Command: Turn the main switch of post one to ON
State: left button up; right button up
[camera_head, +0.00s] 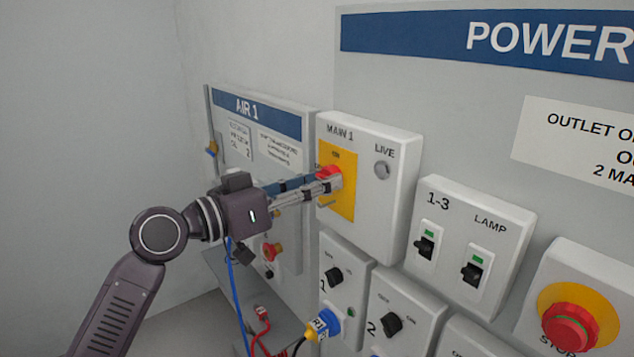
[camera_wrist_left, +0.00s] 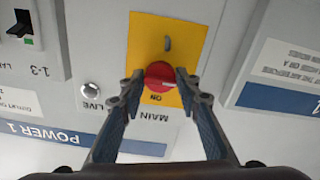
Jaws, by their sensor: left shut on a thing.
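The main switch is a red rotary knob (camera_head: 329,172) on a yellow plate (camera_head: 343,196), on the white box marked MAIN 1 (camera_head: 396,133). My left gripper (camera_head: 332,183) reaches it from the left and is shut on the knob. In the left wrist view the red knob (camera_wrist_left: 159,75) sits between the two fingertips (camera_wrist_left: 160,78), with ON printed beside it. The round LIVE lamp (camera_head: 382,170) looks grey and unlit. The fingers partly hide the knob, and I cannot tell its exact setting. My right gripper is not in view.
To the right are the 1-3 and LAMP switches (camera_head: 473,273) and a red stop button (camera_head: 571,327) on yellow. Below are black rotary knobs (camera_head: 334,275) and a blue plug (camera_head: 322,325). The AIR 1 panel (camera_head: 246,108) stands behind my left arm.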

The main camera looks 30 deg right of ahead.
pick_arm(q)
jog(key=m+b, duration=0.1)
jog(key=b, duration=0.1)
jog(key=m+b, duration=0.2)
jog(key=b, duration=0.1)
jog(key=m+b, duration=0.2)
jog(key=b, duration=0.1)
jog(key=shift+f, duration=0.25)
jog(key=shift+m+b, duration=0.85)
jog(key=shift+m, duration=0.05)
jog(key=m+b, duration=0.2)
jog(key=m, duration=0.2)
jog(key=shift+w+r+m, duration=0.1)
jog(key=shift+r+m, duration=0.05)
jog(key=shift+m, duration=0.15)
jog(key=m+b, duration=0.1)
jog(key=m, duration=0.3)
jog(key=shift+r+m+b, duration=0.1)
jog(key=shift+m+b, duration=0.2)
jog(key=shift+m, duration=0.1)
jog(key=o, duration=1.1)
jog(key=shift+o, duration=0.2)
